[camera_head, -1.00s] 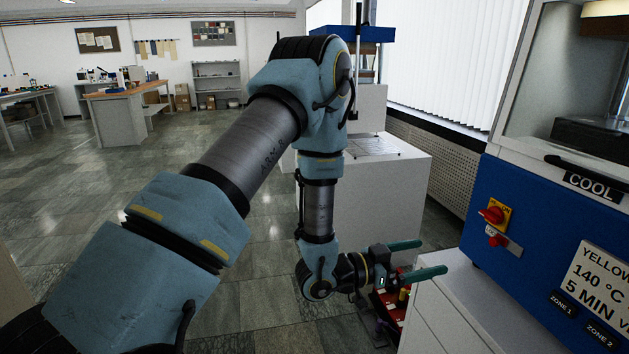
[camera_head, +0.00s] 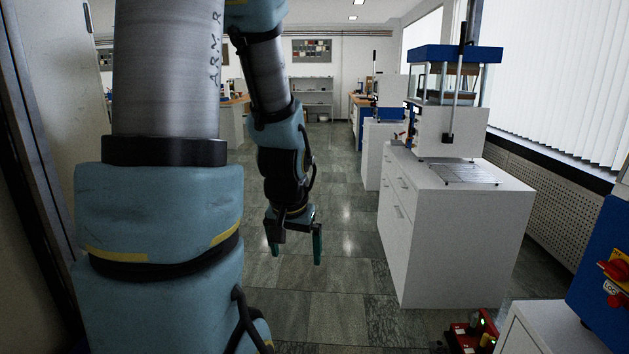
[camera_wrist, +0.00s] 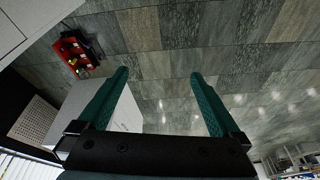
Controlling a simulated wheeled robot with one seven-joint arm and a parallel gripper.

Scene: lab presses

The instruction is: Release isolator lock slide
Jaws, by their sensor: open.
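The isolator switch (camera_head: 616,269), a red knob on a yellow plate, is at the right edge of the head view on the blue front of a press (camera_head: 598,300). A second red part sits just below it, and the lock slide cannot be made out clearly at this size. My gripper (camera_head: 294,250) hangs fingers down over the floor, well to the left of the press. Its two green fingers are apart and empty.
A white cabinet (camera_head: 440,230) bearing another press (camera_head: 450,110) stands between my gripper and the windows. A red tray with small items (camera_head: 470,335) is low at the bottom right; it also shows in the wrist view (camera_wrist: 75,55). The tiled aisle (camera_head: 335,200) ahead is clear.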

